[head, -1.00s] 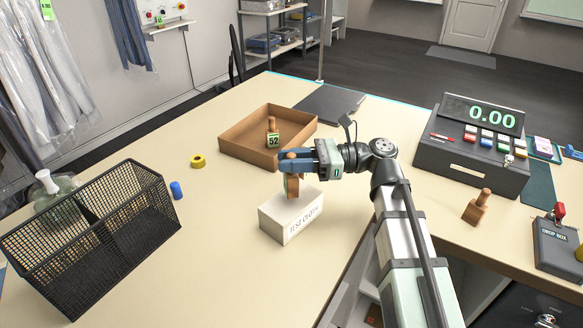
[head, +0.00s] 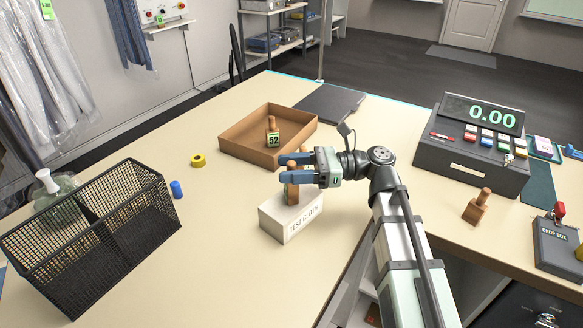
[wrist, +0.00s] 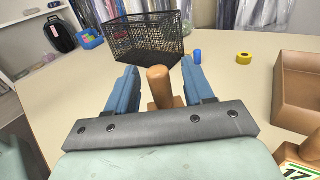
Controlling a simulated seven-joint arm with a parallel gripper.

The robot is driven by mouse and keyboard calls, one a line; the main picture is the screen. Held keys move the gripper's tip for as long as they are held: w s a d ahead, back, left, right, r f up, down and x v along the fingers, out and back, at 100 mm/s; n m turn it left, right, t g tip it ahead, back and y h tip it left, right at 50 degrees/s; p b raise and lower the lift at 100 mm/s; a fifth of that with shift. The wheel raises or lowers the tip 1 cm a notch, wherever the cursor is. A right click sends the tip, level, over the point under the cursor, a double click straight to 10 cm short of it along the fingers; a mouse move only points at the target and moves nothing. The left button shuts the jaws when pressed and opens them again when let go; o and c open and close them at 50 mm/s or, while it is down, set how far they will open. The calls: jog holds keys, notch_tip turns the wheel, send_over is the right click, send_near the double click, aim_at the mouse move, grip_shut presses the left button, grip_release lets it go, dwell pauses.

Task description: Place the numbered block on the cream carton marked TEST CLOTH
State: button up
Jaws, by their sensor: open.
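The cream carton (head: 283,222) marked TEST CLOTH sits on the counter. A brown wooden block (head: 292,194) with an upright peg stands on its top; no number shows on its visible faces. My gripper (head: 290,168) is open, with one blue finger on each side of the peg. The wrist view shows the peg (wrist: 159,88) between the fingers, with gaps at both sides. Another pegged block (head: 273,139), with a green-edged label reading 52, stands in the brown tray (head: 237,152) behind the carton.
A black wire basket (head: 105,240) stands at left, near a blue cylinder (head: 176,190) and a yellow roll (head: 198,160). At right are a register (head: 470,160) and another pegged block (head: 475,211). A label reading 17 (wrist: 299,173) is cut off in the wrist view.

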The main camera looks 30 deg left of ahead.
jog(key=shift+r, duration=0.1)
jog(key=shift+w+d, duration=0.15)
jog(key=shift+d, duration=0.05)
jog(key=v, duration=1.1)
jog(key=shift+w+d, duration=0.15)
jog(key=shift+d, duration=0.05)
